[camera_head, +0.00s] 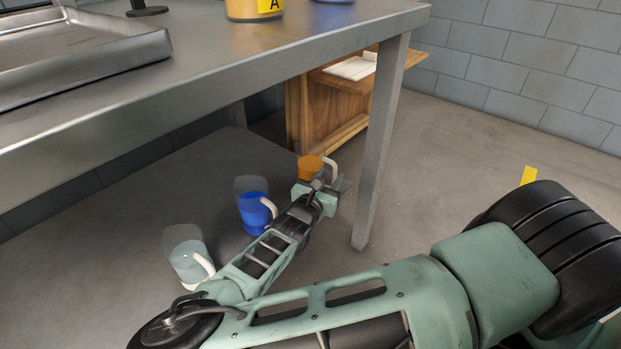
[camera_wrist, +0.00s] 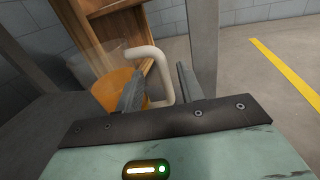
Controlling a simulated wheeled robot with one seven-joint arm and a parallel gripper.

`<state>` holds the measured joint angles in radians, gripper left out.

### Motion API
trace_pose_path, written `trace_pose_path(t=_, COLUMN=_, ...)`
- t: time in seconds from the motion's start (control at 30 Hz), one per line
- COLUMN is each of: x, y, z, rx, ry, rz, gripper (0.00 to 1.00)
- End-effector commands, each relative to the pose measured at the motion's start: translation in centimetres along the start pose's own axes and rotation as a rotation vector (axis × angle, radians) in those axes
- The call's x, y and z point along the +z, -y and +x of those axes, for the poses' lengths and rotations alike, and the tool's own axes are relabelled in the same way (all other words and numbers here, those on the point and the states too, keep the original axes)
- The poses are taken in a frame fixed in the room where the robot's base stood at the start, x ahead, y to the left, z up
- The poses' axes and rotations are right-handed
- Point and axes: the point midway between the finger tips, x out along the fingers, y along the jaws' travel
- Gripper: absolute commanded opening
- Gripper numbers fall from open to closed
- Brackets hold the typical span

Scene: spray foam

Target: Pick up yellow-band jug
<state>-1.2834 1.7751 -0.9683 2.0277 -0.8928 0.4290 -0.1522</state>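A clear jug with an orange-yellow lower part (camera_head: 309,167) and a white handle stands on the floor under the metal table. No other floor jug I see is yellowish. It also shows in the wrist view (camera_wrist: 113,90), left of my fingers. My gripper (camera_head: 329,184) reaches down to the handle side of this jug. In the wrist view my gripper (camera_wrist: 160,72) is open, and the white handle (camera_wrist: 158,65) appears between its two fingers. The left finger hides part of the jug. I cannot tell whether either finger touches the handle.
A blue jug (camera_head: 254,208) and a pale clear jug (camera_head: 187,255) stand on the floor close to my arm. The table (camera_head: 230,60) overhangs them, and its leg (camera_head: 380,140) stands right of my gripper. A wooden cabinet (camera_head: 335,105) is behind. Open floor lies right.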

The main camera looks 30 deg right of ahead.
Motion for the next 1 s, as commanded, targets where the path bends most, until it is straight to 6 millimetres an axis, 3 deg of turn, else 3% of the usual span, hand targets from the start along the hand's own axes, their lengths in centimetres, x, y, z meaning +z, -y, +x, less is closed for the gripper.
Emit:
trace_pose_path(t=0.23, x=-1.1, y=0.5, z=3.1, rx=-0.003, ry=0.002, rz=-0.002, gripper=0.38)
trace_pose_path(t=0.4, x=-0.8, y=0.4, z=4.9, rx=-0.002, ry=0.000, rz=-0.001, gripper=0.38)
trace_pose_path(t=0.67, x=-0.6, y=0.4, z=5.1, rx=-0.001, ry=-0.002, rz=0.000, gripper=0.38)
trace_pose_path(t=0.8, x=-0.6, y=0.4, z=5.1, rx=-0.002, ry=-0.002, rz=0.000, gripper=0.02)
trace_pose_path(t=1.0, x=-0.5, y=0.4, z=5.1, rx=-0.002, ry=0.001, rz=0.002, gripper=0.00)
